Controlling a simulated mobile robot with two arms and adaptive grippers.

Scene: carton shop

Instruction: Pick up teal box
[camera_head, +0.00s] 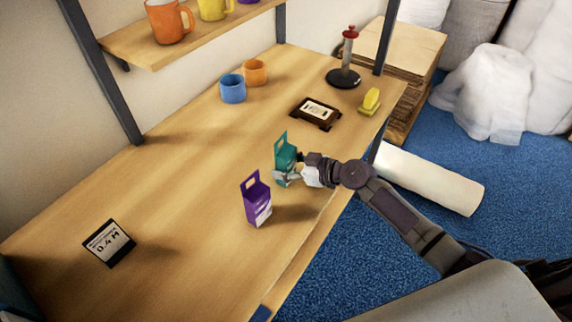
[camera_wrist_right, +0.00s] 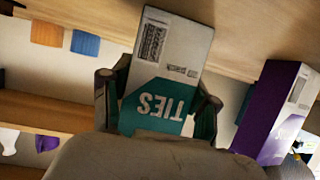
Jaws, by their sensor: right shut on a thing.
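The teal box (camera_head: 283,146) has a hang-tab top and stands upright near the front edge of the wooden table. My right gripper (camera_head: 286,175) is shut on it, reaching in from the right at its lower part. In the right wrist view the teal box (camera_wrist_right: 160,95) shows a white and teal face with the word "TIES", upside down, between the two fingers of my right gripper (camera_wrist_right: 158,108). Whether its base touches the table is hard to tell. My left gripper is not in view.
A purple box (camera_head: 257,203) stands close to the left of the teal one; it also shows in the right wrist view (camera_wrist_right: 265,110). Blue (camera_head: 232,88) and orange (camera_head: 255,72) mugs, a dark framed tray (camera_head: 316,112) and a small sign (camera_head: 108,243) are farther off.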

